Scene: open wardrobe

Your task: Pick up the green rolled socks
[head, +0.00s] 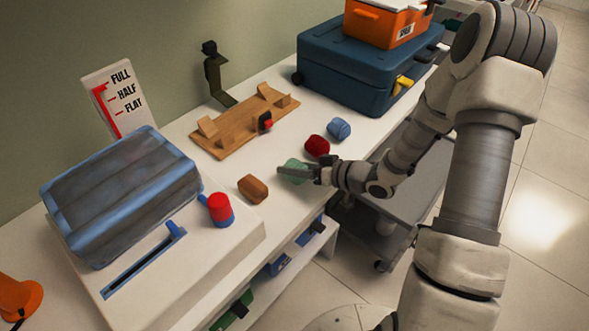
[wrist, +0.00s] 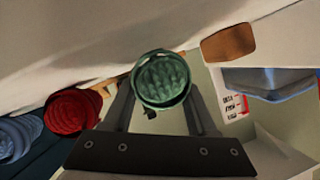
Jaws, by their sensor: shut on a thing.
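The green rolled socks (head: 294,170) are at the front part of the white surface in the head view, partly hidden by my gripper (head: 298,173). In the wrist view the green rolled socks (wrist: 161,80) sit between the two fingertips of my gripper (wrist: 163,95), which is shut on them. I cannot tell whether the socks still touch the surface. Red rolled socks (head: 317,146) and blue rolled socks (head: 339,128) lie close by, beyond my gripper. They also show at the left of the wrist view.
A brown block-like item (head: 253,188) lies left of my gripper. A wooden rack (head: 225,135) stands behind, and a blue case (head: 352,75) stands at the back right. A red and blue knob (head: 218,209) is at the left. The counter's front edge is close to my gripper.

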